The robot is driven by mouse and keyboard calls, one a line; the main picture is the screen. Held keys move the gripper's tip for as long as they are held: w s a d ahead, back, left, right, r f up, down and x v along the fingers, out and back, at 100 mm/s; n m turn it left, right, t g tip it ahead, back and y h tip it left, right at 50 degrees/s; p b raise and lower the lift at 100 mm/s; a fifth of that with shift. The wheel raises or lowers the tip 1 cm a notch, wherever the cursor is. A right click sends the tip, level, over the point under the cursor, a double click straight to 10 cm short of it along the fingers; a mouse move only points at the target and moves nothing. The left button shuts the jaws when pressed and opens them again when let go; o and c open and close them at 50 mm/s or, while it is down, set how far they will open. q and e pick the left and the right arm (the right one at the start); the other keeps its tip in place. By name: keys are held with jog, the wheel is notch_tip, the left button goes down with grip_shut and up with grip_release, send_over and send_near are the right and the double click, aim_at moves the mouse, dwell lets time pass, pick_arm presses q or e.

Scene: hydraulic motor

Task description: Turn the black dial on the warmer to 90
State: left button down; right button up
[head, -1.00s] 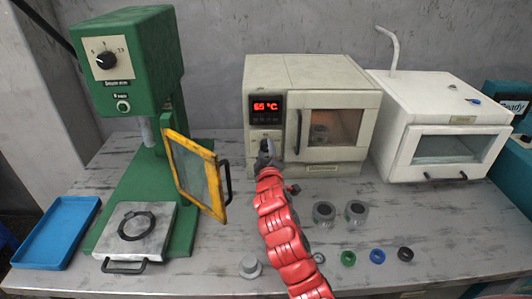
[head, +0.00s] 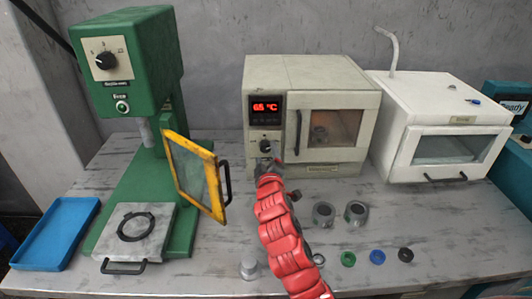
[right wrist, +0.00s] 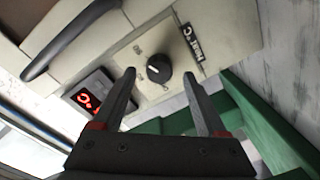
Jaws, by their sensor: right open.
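The warmer (head: 313,75) is a cream box at the back middle of the table, with a lit red display (head: 265,107) that appears to read 65 °C. Its black dial (head: 265,146) sits below the display. In the right wrist view, the dial (right wrist: 158,69) has a white pointer mark and shows between the two fingertips. My right gripper (head: 267,167) is open and empty, just in front of and below the dial in the head view. Contact with the dial cannot be made out. My left gripper is not in view.
The warmer's windowed door (head: 333,127) is shut, with a handle at its left. A green press (head: 128,60) with an open yellow guard (head: 190,172) stands left. Metal cups (head: 356,213) and coloured rings (head: 377,257) lie right of my arm. A white cabinet (head: 440,125) stands right.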

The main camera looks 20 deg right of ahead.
jog(key=p+v, duration=0.5)
jog(key=v, duration=1)
jog(key=shift+s, duration=0.3)
